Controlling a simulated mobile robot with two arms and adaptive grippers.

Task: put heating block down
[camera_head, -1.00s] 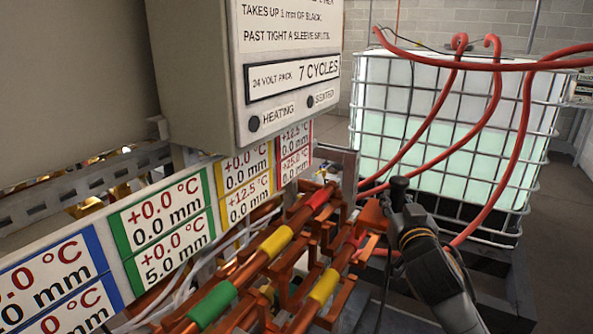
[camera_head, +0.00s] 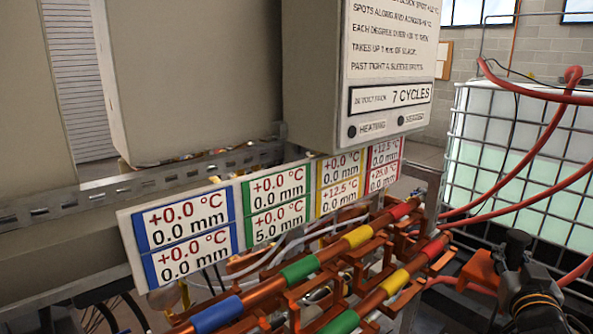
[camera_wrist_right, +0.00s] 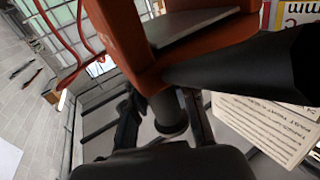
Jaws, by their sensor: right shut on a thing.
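The orange heating block (camera_head: 481,270) is at the right of the head view, beside the right end of the copper pipes. My right gripper (camera_head: 512,262) is shut on it, and its black fingers hide part of it. In the right wrist view the heating block (camera_wrist_right: 120,35) is large and close, an orange frame with a grey plate inside. My left gripper is in neither view.
Copper pipes with coloured sleeves (camera_head: 300,268) and orange brackets fill the lower middle. A panel of temperature and millimetre labels (camera_head: 278,222) stands behind them. A grey box (camera_head: 385,75) hangs above. A caged white tank (camera_head: 520,150) and red hoses (camera_head: 545,140) are at right.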

